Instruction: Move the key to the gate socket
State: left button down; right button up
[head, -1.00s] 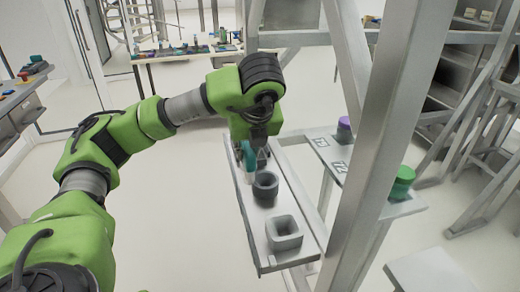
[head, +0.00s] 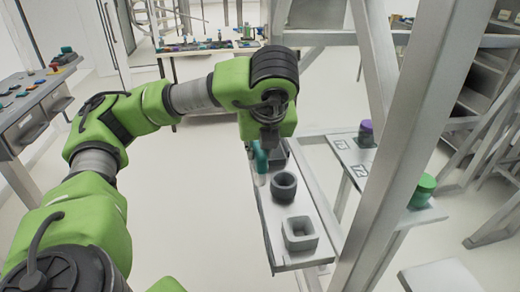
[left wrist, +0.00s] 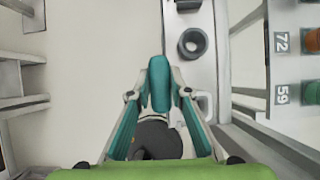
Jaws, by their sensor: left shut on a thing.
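My left gripper (head: 262,150) reaches down at the left edge of a narrow pale shelf (head: 270,228). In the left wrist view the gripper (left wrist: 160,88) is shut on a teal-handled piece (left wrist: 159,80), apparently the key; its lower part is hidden. The teal piece also shows in the head view (head: 259,159). On the shelf stand a square grey socket (head: 299,243), a round dark socket (head: 284,187) and a partly hidden dark socket (head: 278,155) behind. I cannot tell which is the gate socket. My right gripper is out of view.
A side shelf marked 72 and 59 holds a purple-topped piece (head: 366,133) and a green-topped piece (head: 423,190). A thick grey slanted post (head: 405,130) stands beside the shelves. Open floor (head: 190,220) lies left of the shelf.

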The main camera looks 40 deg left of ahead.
pick_arm(q)
jog(key=shift+r+p, duration=2.4)
jog(key=shift+r, duration=0.3)
jog(key=shift+f, duration=0.1)
